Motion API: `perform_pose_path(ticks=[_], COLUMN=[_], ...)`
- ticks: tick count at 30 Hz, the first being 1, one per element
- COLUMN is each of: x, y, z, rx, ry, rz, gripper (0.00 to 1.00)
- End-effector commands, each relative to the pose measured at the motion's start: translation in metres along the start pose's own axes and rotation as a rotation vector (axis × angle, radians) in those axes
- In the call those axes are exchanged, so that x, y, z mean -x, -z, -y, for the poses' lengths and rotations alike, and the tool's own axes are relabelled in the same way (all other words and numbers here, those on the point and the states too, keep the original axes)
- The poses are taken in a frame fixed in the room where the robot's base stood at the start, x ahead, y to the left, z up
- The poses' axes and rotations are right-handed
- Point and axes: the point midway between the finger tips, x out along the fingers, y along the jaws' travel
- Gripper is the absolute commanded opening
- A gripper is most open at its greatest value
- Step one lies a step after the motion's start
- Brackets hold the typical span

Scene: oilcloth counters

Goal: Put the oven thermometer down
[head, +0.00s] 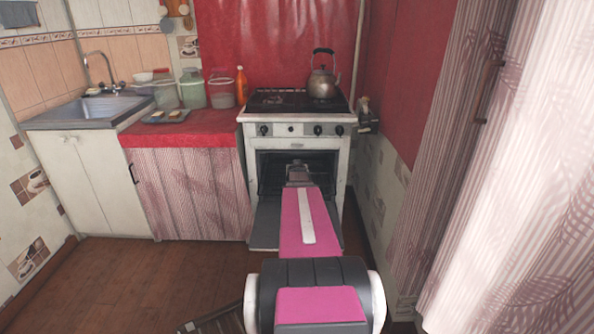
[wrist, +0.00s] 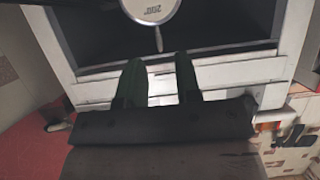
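The oven thermometer (wrist: 152,10) is a round, pale dial with small print and a thin stem, cut off by the top edge of the wrist view. Behind it is a dark surface within a pale frame. My gripper (wrist: 159,62) shows as two dark green fingers, spread apart with an empty gap between them. The stem points toward that gap, but the dial and stem are beyond the fingertips, apart from them. In the head view my gripper (head: 297,164) is at the open oven (head: 264,170); the thermometer cannot be made out there.
The oven door (head: 266,222) hangs open below my arm. A kettle (head: 322,82) stands on the stove top. To the left are a red counter (head: 205,128) with jars and an orange bottle (head: 241,86), and a sink (head: 90,108). A striped curtain (head: 510,200) hangs at the right.

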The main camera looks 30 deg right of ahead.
Motion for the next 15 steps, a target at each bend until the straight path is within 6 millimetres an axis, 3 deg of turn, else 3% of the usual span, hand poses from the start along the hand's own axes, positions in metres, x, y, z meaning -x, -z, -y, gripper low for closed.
perform_pose_path(ticks=[1, 6, 10, 15], x=[0.017, 0.051, 0.067, 0.073], y=[-0.001, -0.001, -0.001, -0.001], z=[0.0, 0.0, 0.0, 0.001], rx=[0.0, 0.0, 0.0, 0.001], ry=[0.0, 0.0, 0.0, 0.002], rz=[0.0, 0.001, 0.001, 0.004], gripper=[0.31, 0.31, 0.31, 0.31])
